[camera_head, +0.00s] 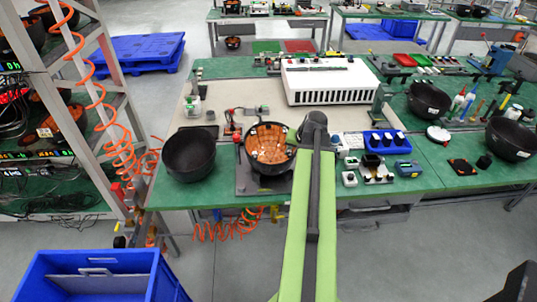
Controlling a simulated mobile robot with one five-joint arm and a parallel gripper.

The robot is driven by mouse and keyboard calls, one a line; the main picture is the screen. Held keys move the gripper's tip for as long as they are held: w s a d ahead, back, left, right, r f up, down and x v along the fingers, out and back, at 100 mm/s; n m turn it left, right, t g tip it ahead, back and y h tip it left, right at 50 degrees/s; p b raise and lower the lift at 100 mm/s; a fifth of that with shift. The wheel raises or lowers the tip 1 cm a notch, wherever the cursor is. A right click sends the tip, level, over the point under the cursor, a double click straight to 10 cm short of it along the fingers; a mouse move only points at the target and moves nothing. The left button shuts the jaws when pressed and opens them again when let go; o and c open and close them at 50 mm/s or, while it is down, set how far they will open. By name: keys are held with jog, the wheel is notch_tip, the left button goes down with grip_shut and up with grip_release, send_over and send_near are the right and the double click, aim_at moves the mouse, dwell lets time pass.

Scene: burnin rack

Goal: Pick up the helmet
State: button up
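Several black, bowl-shaped shells that look like upturned helmets stand on the green workbench (415,177). One helmet (190,157) sits near the bench's left front corner. A second helmet with an orange-brown inside and white bits (268,148) sits just right of it, on a dark plate. My green arm reaches up from the bottom of the picture, and my gripper (303,134) is at the right rim of this second helmet. Whether it touches the rim I cannot tell. The fingers are too small and partly hidden to show whether they are open.
A white box with slots (330,82) stands behind the helmets. A blue bin of small parts (384,141) is right of my arm. More black shells (430,100) stand farther right. A metal rack with coiled orange hoses (72,80) is at left, and a blue crate (100,278) is at lower left.

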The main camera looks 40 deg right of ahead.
jog(key=shift+s+d, duration=0.15)
jog(key=shift+d, duration=0.05)
grip_shut()
dwell(0.9)
